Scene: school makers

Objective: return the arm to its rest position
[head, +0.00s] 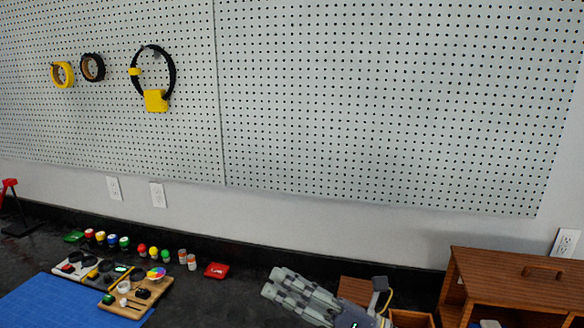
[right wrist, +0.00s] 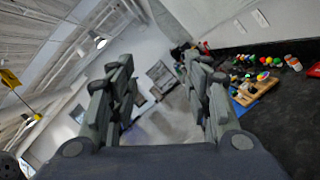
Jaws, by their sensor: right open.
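My right gripper (head: 290,295) comes up from the bottom of the head view, right of the middle, above the dark counter. In the right wrist view my right gripper (right wrist: 160,95) has its two fingers well apart with nothing between them. Past the fingers the wrist view shows the room and ceiling, tilted. My left gripper is not in the head view.
A wooden cabinet (head: 525,275) stands close on the right. A wooden tray (head: 135,298), small coloured bottles (head: 142,250) and a blue mat (head: 50,300) lie left.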

